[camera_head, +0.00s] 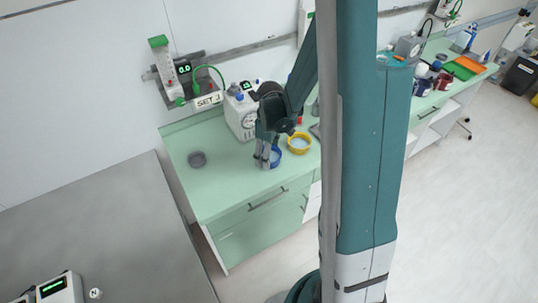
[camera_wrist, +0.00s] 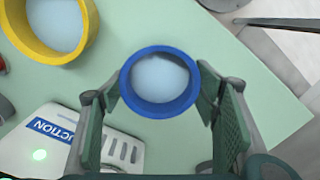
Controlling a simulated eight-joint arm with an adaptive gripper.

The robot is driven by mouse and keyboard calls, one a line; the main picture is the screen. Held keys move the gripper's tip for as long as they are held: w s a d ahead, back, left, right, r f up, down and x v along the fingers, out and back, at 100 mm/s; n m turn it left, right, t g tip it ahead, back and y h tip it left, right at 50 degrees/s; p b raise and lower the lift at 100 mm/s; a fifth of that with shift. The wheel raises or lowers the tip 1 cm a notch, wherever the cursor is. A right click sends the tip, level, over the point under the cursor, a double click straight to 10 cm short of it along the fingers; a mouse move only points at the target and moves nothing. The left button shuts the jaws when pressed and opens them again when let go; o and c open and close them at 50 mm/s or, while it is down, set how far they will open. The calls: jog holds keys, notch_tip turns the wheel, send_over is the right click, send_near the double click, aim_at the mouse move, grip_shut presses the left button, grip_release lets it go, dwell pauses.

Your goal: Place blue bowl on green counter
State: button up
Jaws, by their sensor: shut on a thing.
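The blue bowl (camera_wrist: 160,82) is a round ring with a pale inside, seen from above in the wrist view. The two fingers of my gripper (camera_wrist: 162,92) press on its left and right sides, so my gripper is shut on it. In the head view the blue bowl (camera_head: 276,157) shows partly behind my gripper (camera_head: 266,160). The green counter (camera_head: 225,190) lies beneath; I cannot tell whether the bowl touches its top or hangs just above it.
A yellow bowl (camera_head: 299,143) stands close to the right of the blue one. The front left counter top is clear. A grey table (camera_head: 100,225) is at left.

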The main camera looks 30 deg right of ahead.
jog(key=shift+f, duration=0.2)
jog(key=o, duration=0.9)
jog(key=shift+r, duration=0.1)
jog(key=shift+r, duration=0.15)
jog(key=shift+d+r+p, duration=0.15)
jog(key=shift+r+p, duration=0.15)
jog(key=shift+r, duration=5.7)
